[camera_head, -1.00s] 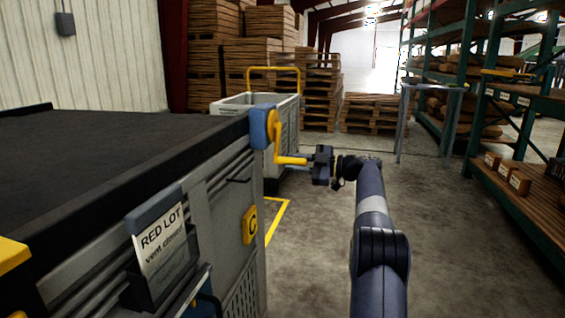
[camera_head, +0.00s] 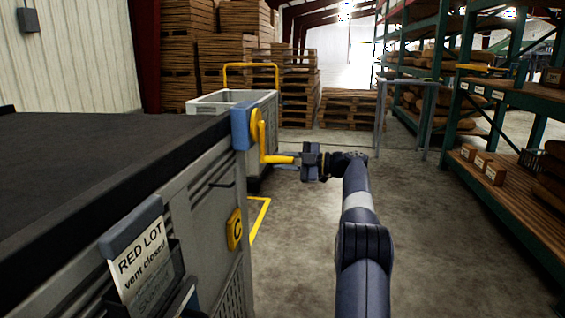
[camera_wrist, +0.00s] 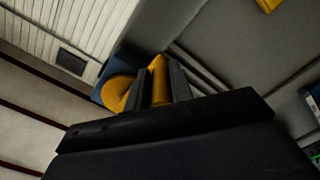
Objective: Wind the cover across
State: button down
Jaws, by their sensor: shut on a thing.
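The dark cover (camera_head: 90,150) lies across the top of the large grey bin (camera_head: 205,215) on the left. A yellow crank (camera_head: 257,135) sits on a blue mount (camera_head: 241,128) at the bin's far right corner. Its arm points down and its handle sticks out to the right. My gripper (camera_head: 300,160) is shut on the crank handle. In the wrist view the yellow handle (camera_wrist: 159,85) is between my two dark fingers, with the crank hub (camera_wrist: 118,92) and blue mount to the left. The far edge of the cover is not clear.
A "RED LOT, vent closed" card (camera_head: 142,262) and a yellow C plate (camera_head: 234,230) are on the bin's side. A grey cart (camera_head: 236,100) stands behind. Pallets (camera_head: 345,108) are at the back, green racks (camera_head: 500,130) at right. The floor between is open.

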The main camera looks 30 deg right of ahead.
jog(key=shift+r, duration=0.5)
jog(key=c, duration=1.5)
grip_release()
jog(key=shift+s, duration=0.1)
jog(key=shift+c, duration=0.2)
jog(key=shift+o, duration=1.4)
jog(key=shift+f, duration=0.2)
jog(key=p+v, duration=0.3)
jog(key=v, duration=0.7)
jog(key=shift+s+d, duration=0.2)
jog(key=shift+d, duration=0.05)
jog(key=b+x, duration=0.3)
jog(key=x, duration=0.8)
jog(key=shift+f, duration=0.15)
jog(key=shift+s, duration=0.1)
